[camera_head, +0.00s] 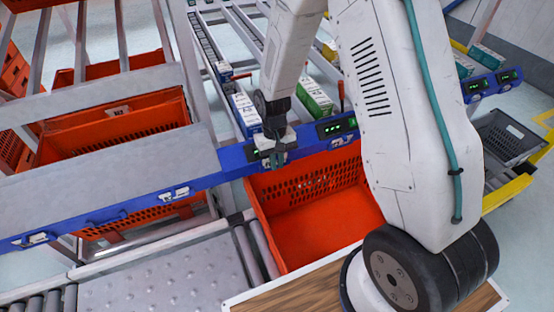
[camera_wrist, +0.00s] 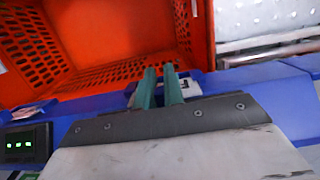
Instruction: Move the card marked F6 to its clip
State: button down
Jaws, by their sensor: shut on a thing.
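A clip with a pale part (camera_wrist: 188,87) is on the blue rail right beside the fingertips. Another clip with a white card (camera_head: 174,193) is farther left on the rail, and one more (camera_head: 36,238) is near its left end.
An empty orange tote (camera_head: 320,225) is below the rail, in front of the gripper. Displays (camera_head: 337,127) line the rail to the right. White-and-green boxes (camera_head: 314,98) and blue-and-white boxes (camera_head: 245,112) stand on the rack behind. A roller conveyor (camera_head: 160,275) runs at the lower left.

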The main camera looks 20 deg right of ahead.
jog(key=shift+f, duration=0.25)
jog(key=c, duration=1.4)
grip_release()
jog(key=shift+c, duration=0.2)
jog(key=r, duration=0.5)
jog(key=w+r, duration=0.1)
jog(key=r, duration=0.1)
jog(key=shift+w+r, duration=0.1)
jog(key=shift+r, duration=0.3)
